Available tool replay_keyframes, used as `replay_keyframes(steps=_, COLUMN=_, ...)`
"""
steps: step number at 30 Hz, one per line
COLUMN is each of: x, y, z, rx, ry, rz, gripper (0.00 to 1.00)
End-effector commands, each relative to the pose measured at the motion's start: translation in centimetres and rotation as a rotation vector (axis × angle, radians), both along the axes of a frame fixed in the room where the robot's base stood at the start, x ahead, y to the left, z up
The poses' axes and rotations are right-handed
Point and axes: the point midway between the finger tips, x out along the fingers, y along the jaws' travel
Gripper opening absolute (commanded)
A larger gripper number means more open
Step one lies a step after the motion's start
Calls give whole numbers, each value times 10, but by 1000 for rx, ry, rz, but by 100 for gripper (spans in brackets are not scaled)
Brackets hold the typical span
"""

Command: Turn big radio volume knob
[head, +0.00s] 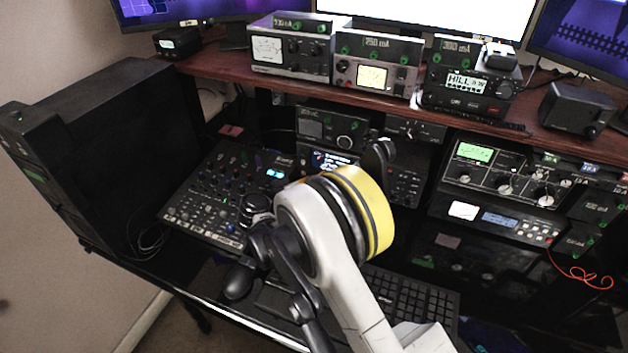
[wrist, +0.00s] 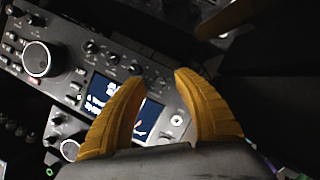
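In the wrist view, a big round dark knob (wrist: 37,59) with a pale rim sits on the front of a black radio (wrist: 140,70), left of its lit screen (wrist: 112,98). My gripper (wrist: 161,78) shows there with two yellow fingers apart and nothing between them. The fingertips are in front of the radio face, over the screen's right side, well to the right of the big knob. I cannot tell whether they touch the face. In the head view my arm covers part of the radio, and I cannot make out the big knob or the fingers clearly.
Small knobs (wrist: 90,47) and buttons crowd the radio face. Another round knob (wrist: 70,150) shows at lower left. In the head view, a mixer (head: 215,200), a keyboard (head: 410,305) and stacked radios (head: 500,185) surround my arm. A wooden shelf (head: 300,87) runs above.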

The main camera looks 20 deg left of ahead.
Motion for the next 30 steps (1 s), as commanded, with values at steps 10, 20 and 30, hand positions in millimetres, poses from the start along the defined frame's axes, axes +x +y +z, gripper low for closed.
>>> replay_keyframes(steps=10, x=-22, y=9, z=7, rx=0, ry=0, rz=4, gripper=37)
replay_keyframes(steps=20, x=-86, y=29, z=30, rx=0, ry=0, rz=1, gripper=37)
replay_keyframes(steps=30, x=-109, y=36, z=37, rx=0, ry=0, rz=0, gripper=37)
